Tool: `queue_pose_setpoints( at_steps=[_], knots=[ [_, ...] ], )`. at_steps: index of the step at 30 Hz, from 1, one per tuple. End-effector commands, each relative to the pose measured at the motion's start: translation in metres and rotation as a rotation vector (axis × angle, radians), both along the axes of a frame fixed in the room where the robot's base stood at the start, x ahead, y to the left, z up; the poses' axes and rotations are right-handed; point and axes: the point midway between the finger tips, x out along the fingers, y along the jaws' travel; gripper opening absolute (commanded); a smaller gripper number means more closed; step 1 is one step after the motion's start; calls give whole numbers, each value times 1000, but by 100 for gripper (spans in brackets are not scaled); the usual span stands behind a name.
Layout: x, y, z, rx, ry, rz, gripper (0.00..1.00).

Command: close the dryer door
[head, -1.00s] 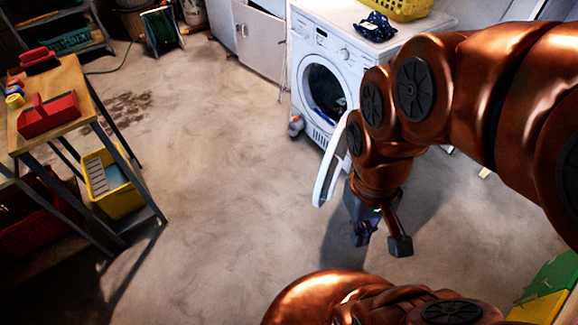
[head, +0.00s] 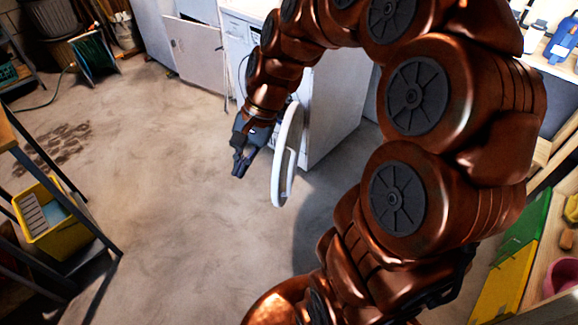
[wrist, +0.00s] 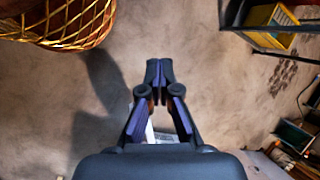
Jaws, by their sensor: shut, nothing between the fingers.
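The dryer (head: 338,110) is a white front-loading machine, largely hidden behind my arm in the head view. Its round white door (head: 287,150) stands open, swung out from the front and seen nearly edge-on. My gripper (head: 238,168) is shut and empty, just left of the door and pointing down toward the floor. Whether it touches the door I cannot tell. My arm hides the dryer's opening and most of its front. In the wrist view my gripper (wrist: 159,72) has its fingertips together over bare floor.
A yellow bin (head: 55,222) sits under the workbench on the left. Shelves with green and yellow items (head: 505,280) stand at the right. The floor in the middle is clear.

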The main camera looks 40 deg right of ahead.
Motion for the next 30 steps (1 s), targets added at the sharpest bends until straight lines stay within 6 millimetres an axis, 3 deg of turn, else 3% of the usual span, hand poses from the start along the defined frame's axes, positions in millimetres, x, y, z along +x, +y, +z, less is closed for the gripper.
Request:
queue_pose_setpoints(
  at_steps=[1, 8, 15, 21, 24, 30],
  knots=[
    [17, -11, -19, 32, 11, -80, 0],
    [80, -68, -69, 176, 72, -453, 0],
    [127, -158, -138, 325, 152, -870, 0],
    [140, -239, -198, 433, 221, -1187, 0],
    [140, -271, -219, 471, 242, -1303, 0],
    [137, -299, -240, 507, 267, -1415, 0]
  ],
)
